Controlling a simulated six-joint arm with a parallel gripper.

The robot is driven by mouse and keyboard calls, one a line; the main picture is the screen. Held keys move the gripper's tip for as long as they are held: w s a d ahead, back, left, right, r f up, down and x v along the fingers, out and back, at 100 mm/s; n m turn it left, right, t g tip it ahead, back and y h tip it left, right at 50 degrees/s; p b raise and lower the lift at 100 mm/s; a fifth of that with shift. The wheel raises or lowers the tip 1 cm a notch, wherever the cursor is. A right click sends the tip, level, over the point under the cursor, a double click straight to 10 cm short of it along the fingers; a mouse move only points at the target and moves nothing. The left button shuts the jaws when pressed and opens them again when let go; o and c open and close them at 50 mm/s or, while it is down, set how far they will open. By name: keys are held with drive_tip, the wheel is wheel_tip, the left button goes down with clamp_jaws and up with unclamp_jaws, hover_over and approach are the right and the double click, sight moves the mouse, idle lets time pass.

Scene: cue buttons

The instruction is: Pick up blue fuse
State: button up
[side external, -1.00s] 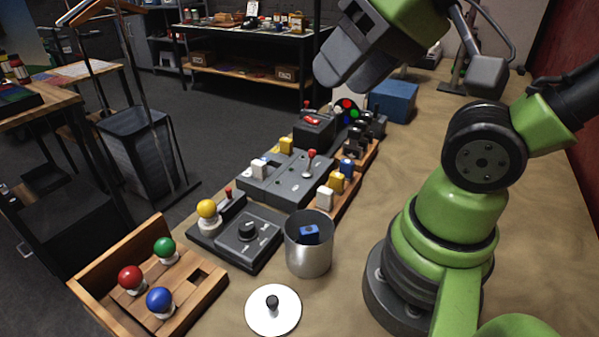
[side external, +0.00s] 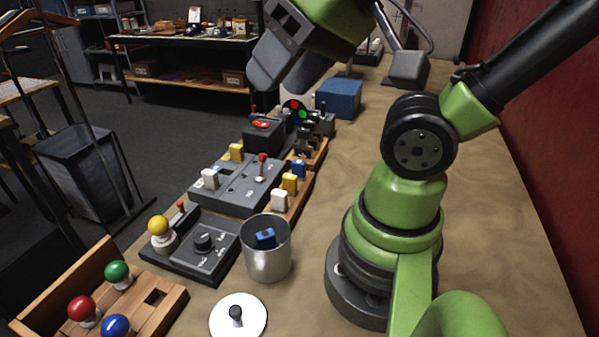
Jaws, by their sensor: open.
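A blue fuse (side external: 299,169) stands in the wooden rack (side external: 301,203), behind a yellow fuse (side external: 290,183) and a white fuse (side external: 279,200). Another blue piece (side external: 265,238) lies inside the open metal canister (side external: 268,264); its lower part is hidden by the canister wall. My gripper (side external: 288,75) is open, high above the far part of the bench, apart from both blue pieces. Nothing shows between its fingers.
A grey panel (side external: 236,193) holds a white fuse, a yellow fuse and a red-tipped lever. A dial box (side external: 203,258), a round white lid (side external: 238,318) and a wooden tray of coloured knobs (side external: 160,318) are nearer. A blue box (side external: 338,98) stands behind.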

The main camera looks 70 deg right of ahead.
drive_tip(key=m+g+h, duration=0.2)
drive_tip(key=m+g, duration=0.5)
drive_tip(key=m, duration=2.4)
hover_over(304, 163)
drive_tip(key=a, duration=0.1)
wheel_tip(304, 163, down, 18)
drive_tip(key=shift+m, duration=0.5)
drive_tip(key=f, duration=0.5)
drive_tip(key=shift+w+d, duration=0.1)
drive_tip(key=shift+d, duration=0.1)
drive_tip(key=shift+d+f, duration=0.2)
drive_tip(key=shift+f, duration=1.2)
drive_tip(key=shift+d+f, duration=0.15)
drive_tip(key=shift+f, duration=1.2)
clamp_jaws()
